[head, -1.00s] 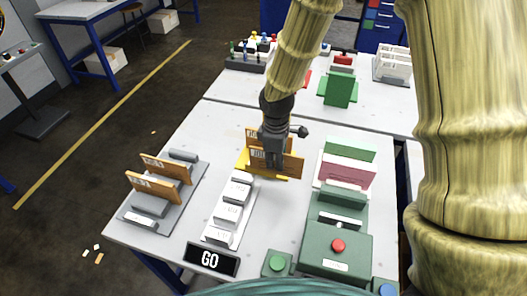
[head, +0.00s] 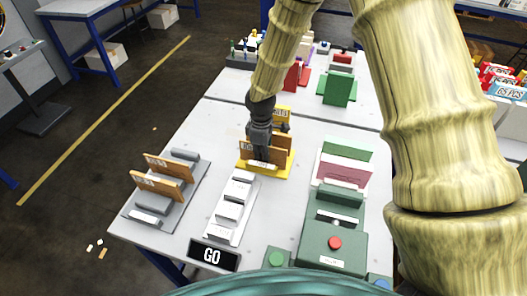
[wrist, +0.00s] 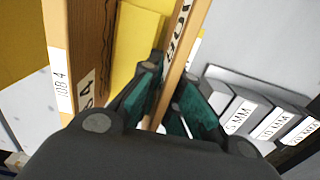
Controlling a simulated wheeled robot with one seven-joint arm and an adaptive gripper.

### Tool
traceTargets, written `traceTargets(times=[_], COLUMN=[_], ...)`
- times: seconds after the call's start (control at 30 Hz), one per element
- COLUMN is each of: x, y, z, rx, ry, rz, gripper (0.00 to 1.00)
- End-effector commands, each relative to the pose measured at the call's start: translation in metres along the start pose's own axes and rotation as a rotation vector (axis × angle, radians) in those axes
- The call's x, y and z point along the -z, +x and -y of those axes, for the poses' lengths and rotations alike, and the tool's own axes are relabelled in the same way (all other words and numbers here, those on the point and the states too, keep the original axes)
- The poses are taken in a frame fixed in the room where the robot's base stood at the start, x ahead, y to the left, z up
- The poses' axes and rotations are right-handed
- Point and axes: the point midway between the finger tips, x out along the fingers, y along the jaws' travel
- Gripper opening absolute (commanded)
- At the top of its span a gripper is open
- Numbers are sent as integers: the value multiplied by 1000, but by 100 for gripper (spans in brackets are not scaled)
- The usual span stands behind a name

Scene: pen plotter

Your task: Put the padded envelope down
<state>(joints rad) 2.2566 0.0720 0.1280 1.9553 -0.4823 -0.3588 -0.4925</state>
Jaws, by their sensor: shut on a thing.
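My gripper (head: 262,152) is shut on a thin brown padded envelope (head: 277,157), held upright at the yellow stand (head: 283,172). In the wrist view the green-padded fingers (wrist: 174,108) clamp the envelope (wrist: 177,62) from both sides. A second brown piece (wrist: 91,50) with a "JOB 4" label stands beside it, apart, and shows behind my gripper in the head view (head: 284,112). The fingers hide part of the held envelope, and I cannot tell whether its lower edge touches the stand.
A white row of labelled blocks (head: 232,207) lies close in front. A grey rack (head: 190,205) with two brown pieces is at left.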

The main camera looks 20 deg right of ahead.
Motion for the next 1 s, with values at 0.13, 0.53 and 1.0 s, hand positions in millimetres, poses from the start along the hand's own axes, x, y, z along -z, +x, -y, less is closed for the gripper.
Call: traceTargets(times=[0.13,0.53,1.0], x=[0,0,0], y=[2,5,-3], z=[0,0,0], rx=[0,0,-2], ry=[0,0,0], rz=[0,0,-2], gripper=[0,27,27])
